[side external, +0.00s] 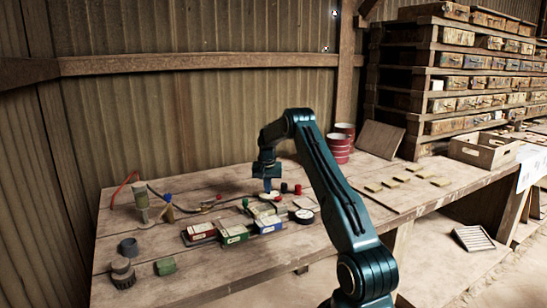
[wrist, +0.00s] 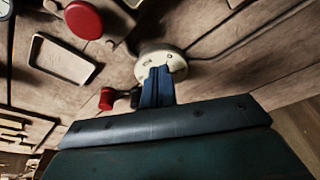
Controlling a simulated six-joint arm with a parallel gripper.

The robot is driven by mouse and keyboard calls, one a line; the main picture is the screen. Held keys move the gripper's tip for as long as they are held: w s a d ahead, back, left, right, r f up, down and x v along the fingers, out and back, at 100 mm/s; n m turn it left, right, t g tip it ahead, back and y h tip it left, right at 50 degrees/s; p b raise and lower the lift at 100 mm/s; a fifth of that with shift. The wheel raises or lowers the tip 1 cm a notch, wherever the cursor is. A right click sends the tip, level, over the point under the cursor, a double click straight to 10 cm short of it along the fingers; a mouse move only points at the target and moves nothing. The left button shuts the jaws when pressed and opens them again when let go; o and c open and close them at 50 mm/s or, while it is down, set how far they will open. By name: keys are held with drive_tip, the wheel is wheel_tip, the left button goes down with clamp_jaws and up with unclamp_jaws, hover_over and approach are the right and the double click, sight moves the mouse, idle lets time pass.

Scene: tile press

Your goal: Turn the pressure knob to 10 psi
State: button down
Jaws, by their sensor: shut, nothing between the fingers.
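My gripper (wrist: 158,72) is shut, its blue fingers pressed together with nothing between them. In the wrist view the fingertips overlap the lower edge of a round cream-white knob or dial (wrist: 176,60); I cannot tell whether they touch it. No pressure reading can be made out. A red knob (wrist: 107,98) on a dark fitting lies just left of the fingers. A larger red round cap (wrist: 83,19) shows at upper left. In the side view my gripper (side external: 268,189) points down over the cluttered middle of the bench, and it hides part of the pale round piece (side external: 269,196) there.
In the side view, boxes in red, green and blue (side external: 234,233) stand in front of my gripper. Red stacked tins (side external: 338,148) stand behind. A bottle with a red hose (side external: 140,195) is at left.

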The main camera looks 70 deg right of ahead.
wheel_tip(320, 180, up, 6)
idle(0.7)
drive_tip(key=shift+d+r, duration=0.15)
drive_tip(key=shift+r, duration=0.3)
drive_tip(key=shift+f, duration=0.2)
drive_tip(key=shift+f, duration=3.3)
drive_tip(key=shift+d, duration=0.25)
